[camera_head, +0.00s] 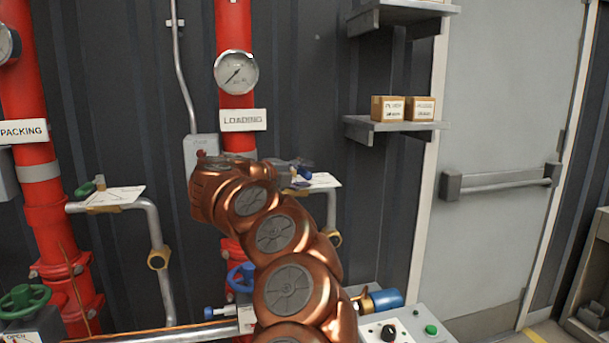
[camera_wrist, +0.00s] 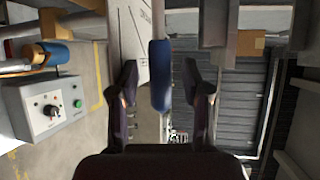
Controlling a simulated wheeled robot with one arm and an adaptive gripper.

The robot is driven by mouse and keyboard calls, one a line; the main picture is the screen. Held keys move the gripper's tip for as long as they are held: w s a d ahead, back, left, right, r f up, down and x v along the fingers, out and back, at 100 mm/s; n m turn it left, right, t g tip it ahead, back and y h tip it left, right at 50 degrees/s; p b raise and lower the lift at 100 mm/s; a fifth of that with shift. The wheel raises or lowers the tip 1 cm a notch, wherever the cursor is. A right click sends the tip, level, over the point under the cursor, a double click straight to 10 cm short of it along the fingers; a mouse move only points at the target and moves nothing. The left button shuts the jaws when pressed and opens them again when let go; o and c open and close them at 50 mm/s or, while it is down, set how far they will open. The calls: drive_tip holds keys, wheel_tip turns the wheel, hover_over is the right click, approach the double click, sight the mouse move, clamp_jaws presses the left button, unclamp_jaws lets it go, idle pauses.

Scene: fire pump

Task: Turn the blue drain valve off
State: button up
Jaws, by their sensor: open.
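A small blue valve handle (camera_head: 303,173) sits on the grey drain pipe beside the red LOADING pipe, next to a white tag plate (camera_head: 322,181). In the wrist view the blue handle (camera_wrist: 160,75) stands upright between the two dark fingers of my gripper (camera_wrist: 160,85). My gripper is open, with a finger on either side of the handle and visible gaps on both sides. In the head view my copper arm hides much of the gripper and part of the valve.
A blue handwheel (camera_head: 241,277) is lower on the LOADING pipe. A green drain handle (camera_head: 86,189) is at left. A control box (camera_head: 408,326) with a green button stands at lower right. Shelves with cartons (camera_head: 387,109) and a grey door (camera_head: 505,150) are to the right.

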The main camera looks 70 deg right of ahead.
drive_tip(key=v, duration=1.1)
drive_tip(key=shift+w+a, duration=0.15)
drive_tip(key=shift+a, duration=0.1)
drive_tip(key=shift+r, duration=0.1)
